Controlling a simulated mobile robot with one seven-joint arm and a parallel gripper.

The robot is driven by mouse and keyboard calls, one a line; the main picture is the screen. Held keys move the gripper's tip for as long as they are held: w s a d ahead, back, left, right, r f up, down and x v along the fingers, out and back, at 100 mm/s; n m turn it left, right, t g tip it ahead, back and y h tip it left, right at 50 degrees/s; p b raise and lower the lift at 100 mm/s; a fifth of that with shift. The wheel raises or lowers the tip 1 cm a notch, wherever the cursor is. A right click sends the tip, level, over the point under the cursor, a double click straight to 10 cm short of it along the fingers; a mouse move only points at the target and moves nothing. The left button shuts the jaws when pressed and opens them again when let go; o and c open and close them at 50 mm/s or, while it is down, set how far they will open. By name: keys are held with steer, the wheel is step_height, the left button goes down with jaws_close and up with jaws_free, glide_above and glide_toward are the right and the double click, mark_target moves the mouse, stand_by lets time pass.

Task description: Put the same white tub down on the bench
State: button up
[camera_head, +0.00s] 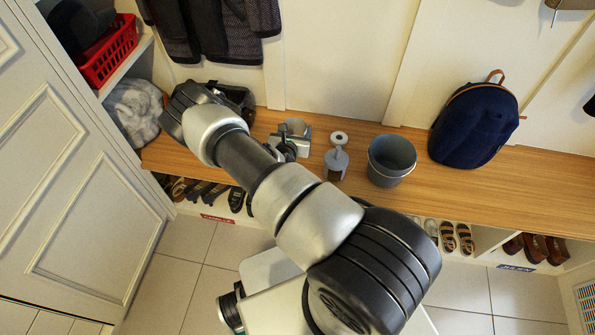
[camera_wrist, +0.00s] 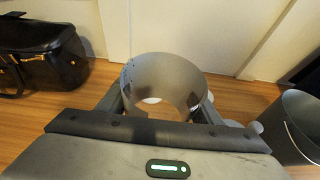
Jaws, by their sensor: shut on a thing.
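The white tub (camera_head: 297,126) looks pale grey here and is open at the top. It is over the wooden bench (camera_head: 425,190), near the back wall. In the wrist view the tub (camera_wrist: 165,78) stands upright between my two fingers, its rim facing the camera. My gripper (camera_head: 293,142) is shut on it, one finger on each side; it also shows in the wrist view (camera_wrist: 160,108). The tub's lower part is hidden by my gripper, so I cannot tell whether its base touches the bench.
Right of the tub stand a grey object with a round top (camera_head: 337,158), a grey bucket (camera_head: 391,162) and a navy backpack (camera_head: 474,125). A black bag (camera_wrist: 40,52) lies to the left. Shoes (camera_head: 458,238) fill cubbies below. Bench between bucket and backpack is narrow but clear.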

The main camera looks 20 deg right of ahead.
steer(key=f, duration=0.3)
steer(key=f+b, duration=0.1)
steer(key=f, duration=0.2)
steer(key=d+f+b, duration=0.1)
steer(key=f, duration=0.2)
steer(key=shift+s, duration=0.3)
steer(key=shift+f+b, duration=0.85)
steer(key=shift+f, duration=1.25)
steer(key=shift+f, duration=0.2)
steer(key=o, duration=1.3)
steer(key=shift+c, duration=0.2)
steer(key=shift+r, duration=0.1)
